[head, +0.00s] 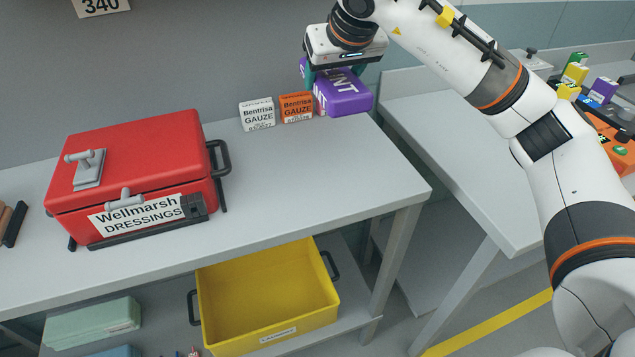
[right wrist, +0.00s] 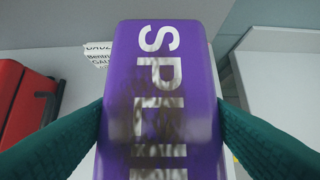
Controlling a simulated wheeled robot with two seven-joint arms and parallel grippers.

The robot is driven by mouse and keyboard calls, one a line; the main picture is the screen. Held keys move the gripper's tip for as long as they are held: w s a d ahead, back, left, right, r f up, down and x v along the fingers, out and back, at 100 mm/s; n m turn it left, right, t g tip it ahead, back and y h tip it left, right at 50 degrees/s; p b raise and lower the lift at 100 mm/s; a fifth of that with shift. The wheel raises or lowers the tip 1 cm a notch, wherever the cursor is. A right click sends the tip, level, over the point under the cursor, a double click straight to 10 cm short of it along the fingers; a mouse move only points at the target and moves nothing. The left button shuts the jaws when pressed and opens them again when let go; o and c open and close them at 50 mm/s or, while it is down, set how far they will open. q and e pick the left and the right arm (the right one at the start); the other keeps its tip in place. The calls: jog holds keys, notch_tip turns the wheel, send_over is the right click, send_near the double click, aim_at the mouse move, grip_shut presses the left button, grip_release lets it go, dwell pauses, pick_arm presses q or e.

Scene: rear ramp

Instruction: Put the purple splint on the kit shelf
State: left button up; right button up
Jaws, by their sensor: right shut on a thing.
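The purple splint (head: 349,100) is a purple package with white lettering, at the back right end of the white shelf top (head: 300,165). My right gripper (head: 335,75) reaches it from above and is shut on it. In the right wrist view the splint (right wrist: 160,60) fills the middle, with a teal finger of my right gripper (right wrist: 160,112) against each side. I cannot tell whether its underside touches the shelf. My left gripper is not in view.
An orange gauze box (head: 296,107) stands just left of the splint, with a white gauze box (head: 257,114) beside it. A red dressings case (head: 135,165) stands further left. A yellow bin (head: 268,290) sits below. The shelf's front right is clear.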

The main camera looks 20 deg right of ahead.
jog(key=f+b, duration=0.1)
jog(key=f, duration=0.1)
jog(key=w+f+b, duration=0.1)
jog(key=f+b, duration=0.1)
jog(key=shift+w+d, duration=0.1)
jog(key=shift+d, duration=0.1)
jog(key=f+b, duration=0.1)
jog(key=f, duration=0.1)
jog(key=f+b, duration=0.1)
jog(key=f, duration=0.1)
jog(key=f+b, duration=0.1)
jog(key=f, duration=0.2)
jog(key=shift+w+d, duration=0.15)
jog(key=shift+w, duration=0.2)
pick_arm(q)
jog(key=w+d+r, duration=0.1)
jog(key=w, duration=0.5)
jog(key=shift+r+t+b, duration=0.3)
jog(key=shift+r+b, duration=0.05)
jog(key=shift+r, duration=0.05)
pick_arm(e)
jog(key=shift+f, duration=1.75)
jog(key=shift+f, duration=0.1)
jog(key=o, duration=1)
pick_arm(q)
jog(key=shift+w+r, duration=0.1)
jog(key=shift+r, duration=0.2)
